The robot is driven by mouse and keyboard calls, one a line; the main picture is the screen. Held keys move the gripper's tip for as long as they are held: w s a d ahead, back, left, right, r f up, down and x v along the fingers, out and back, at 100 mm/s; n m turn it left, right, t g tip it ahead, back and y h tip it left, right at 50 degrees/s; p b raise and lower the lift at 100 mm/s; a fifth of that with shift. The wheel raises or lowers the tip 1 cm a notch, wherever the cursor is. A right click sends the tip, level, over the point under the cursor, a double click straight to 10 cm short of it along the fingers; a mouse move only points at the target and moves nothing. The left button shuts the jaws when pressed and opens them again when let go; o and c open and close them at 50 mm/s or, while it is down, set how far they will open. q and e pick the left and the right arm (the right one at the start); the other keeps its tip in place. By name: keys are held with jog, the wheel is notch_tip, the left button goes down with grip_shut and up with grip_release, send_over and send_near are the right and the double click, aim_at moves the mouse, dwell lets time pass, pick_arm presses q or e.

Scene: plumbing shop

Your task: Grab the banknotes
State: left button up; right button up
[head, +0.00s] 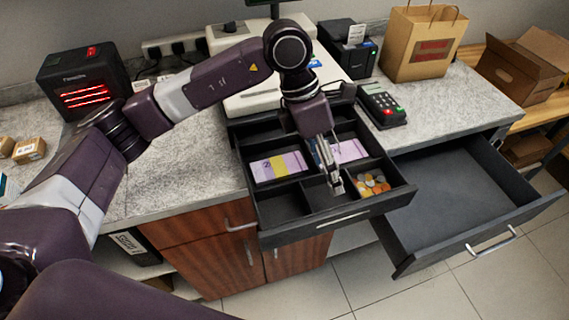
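The cash drawer (342,216) is pulled out and divided into compartments. A purple stack of banknotes with a yellow band (279,167) lies in a compartment on its left side. More purple banknotes (350,150) lie in a compartment to the right of the first stack, partly hidden by my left gripper. My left gripper (334,184) points down over the middle of the drawer, between the two lots of banknotes. Its fingers are seen edge-on, so its opening is unclear, and I see no banknote held in it. My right gripper is out of view.
Coins (373,184) fill a front-right compartment. A lower drawer (455,200) stands open and empty at right. A card terminal (381,105), black printer (347,48) and paper bag (423,42) stand on the counter. A black device (83,84) stands at left.

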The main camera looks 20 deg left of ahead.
aim_at(283, 165)
pick_arm(q)
jog(key=w+a+y, duration=0.1)
jog(key=a, duration=0.2)
jog(key=w+a+y, duration=0.1)
jog(key=w+a, duration=0.1)
jog(key=a, duration=0.1)
jog(key=w+a+n+t+y, duration=0.1)
jog(key=a, duration=0.2)
jog(key=shift+w+a+r+y, duration=0.25)
jog(key=shift+r+y, duration=0.05)
jog(key=shift+y, duration=0.1)
jog(key=shift+a+f, duration=0.1)
jog(key=shift+a, duration=0.25)
jog(key=f+p, duration=0.1)
jog(key=f, duration=0.1)
jog(key=f+p, duration=0.1)
jog(key=f, duration=0.3)
jog(key=shift+w+a+p, duration=0.25)
jog(key=shift+a+p, duration=0.05)
jog(key=shift+p, duration=0.1)
jog(key=shift+f, duration=0.6)
jog(key=shift+c, duration=1.1)
jog(key=c, duration=1)
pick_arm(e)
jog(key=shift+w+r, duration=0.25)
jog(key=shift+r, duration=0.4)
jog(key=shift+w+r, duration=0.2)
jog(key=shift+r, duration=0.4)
